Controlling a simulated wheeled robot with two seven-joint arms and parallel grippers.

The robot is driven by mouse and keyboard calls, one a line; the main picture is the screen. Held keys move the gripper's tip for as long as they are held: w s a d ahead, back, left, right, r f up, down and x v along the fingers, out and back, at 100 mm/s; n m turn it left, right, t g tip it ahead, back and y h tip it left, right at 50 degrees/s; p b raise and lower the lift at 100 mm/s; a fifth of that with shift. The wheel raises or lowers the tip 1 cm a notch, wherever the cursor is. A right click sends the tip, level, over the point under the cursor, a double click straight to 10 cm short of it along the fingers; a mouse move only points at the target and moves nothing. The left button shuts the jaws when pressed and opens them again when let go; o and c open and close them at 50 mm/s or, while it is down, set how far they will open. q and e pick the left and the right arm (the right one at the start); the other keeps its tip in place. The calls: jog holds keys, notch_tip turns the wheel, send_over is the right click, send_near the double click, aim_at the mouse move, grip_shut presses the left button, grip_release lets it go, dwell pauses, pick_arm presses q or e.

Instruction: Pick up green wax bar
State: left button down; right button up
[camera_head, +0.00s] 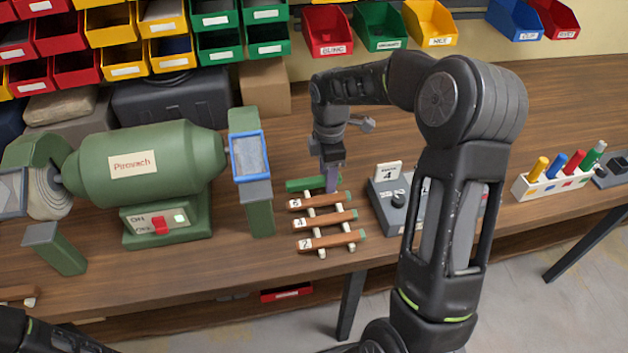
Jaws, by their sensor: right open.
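The green grinder (140,165) stands left. A grey control box (381,205) is right, partly behind my right arm. A white marker holder (545,187) is further right. Coloured bins hang behind.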

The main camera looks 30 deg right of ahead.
jog(key=shift+c, duration=0.6)
grip_shut()
dwell(0.5)
